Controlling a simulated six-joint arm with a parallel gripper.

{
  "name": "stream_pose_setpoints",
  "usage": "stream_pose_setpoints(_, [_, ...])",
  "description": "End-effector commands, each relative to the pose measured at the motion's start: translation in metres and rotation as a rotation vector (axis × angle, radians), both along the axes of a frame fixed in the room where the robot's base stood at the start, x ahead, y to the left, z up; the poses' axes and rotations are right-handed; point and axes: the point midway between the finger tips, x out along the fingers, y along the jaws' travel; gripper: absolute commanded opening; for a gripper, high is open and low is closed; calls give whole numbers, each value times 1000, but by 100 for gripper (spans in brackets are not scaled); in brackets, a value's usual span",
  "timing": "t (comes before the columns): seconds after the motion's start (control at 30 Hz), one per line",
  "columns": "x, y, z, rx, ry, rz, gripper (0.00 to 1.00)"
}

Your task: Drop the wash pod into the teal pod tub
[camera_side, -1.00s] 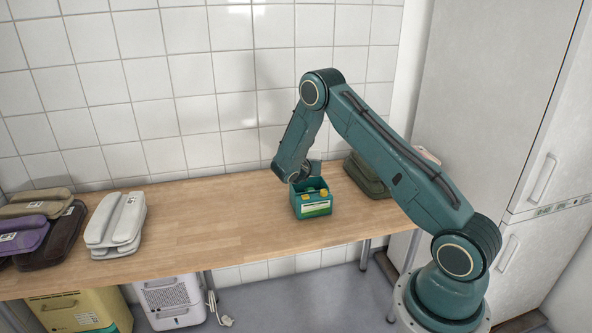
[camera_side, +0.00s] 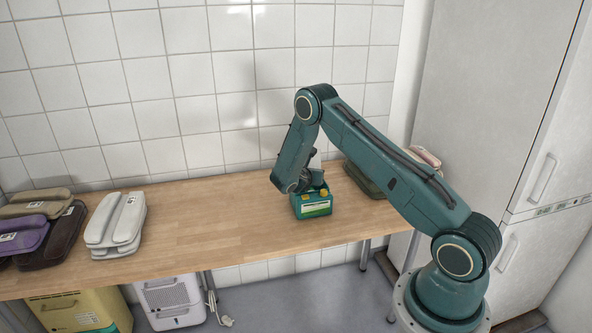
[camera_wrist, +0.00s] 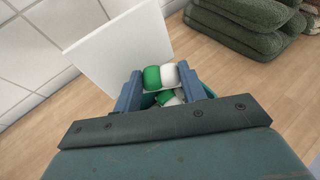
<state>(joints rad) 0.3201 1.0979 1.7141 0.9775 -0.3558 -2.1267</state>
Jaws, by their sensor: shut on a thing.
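The teal pod tub (camera_side: 314,208) stands on the wooden counter, with a pale label and yellow parts on its front. My gripper (camera_side: 312,184) is at the tub's top opening. In the wrist view my gripper's blue fingers (camera_wrist: 160,84) are shut on a green and white wash pod (camera_wrist: 152,78). Another green and white pod (camera_wrist: 165,97) shows just below it, inside the tub. A white panel (camera_wrist: 118,50) stands up behind the held pod, seemingly the tub's raised lid. In the side view the held pod is hidden by my arm.
Dark green folded towels (camera_side: 365,178) lie right of the tub and also show in the wrist view (camera_wrist: 245,22). White towels (camera_side: 117,224) and brown and purple ones (camera_side: 28,238) lie on the left. The counter (camera_side: 215,220) between is clear. A tiled wall (camera_side: 180,90) is behind.

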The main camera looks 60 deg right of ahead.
Motion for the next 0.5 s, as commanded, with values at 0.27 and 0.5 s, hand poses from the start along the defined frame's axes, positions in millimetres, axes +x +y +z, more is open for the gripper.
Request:
stream_pose_setpoints(0.27, [0,0,-20,0,1,0,20])
stream_pose_setpoints(0.5, [0,0,-25,-1,-1,1,20])
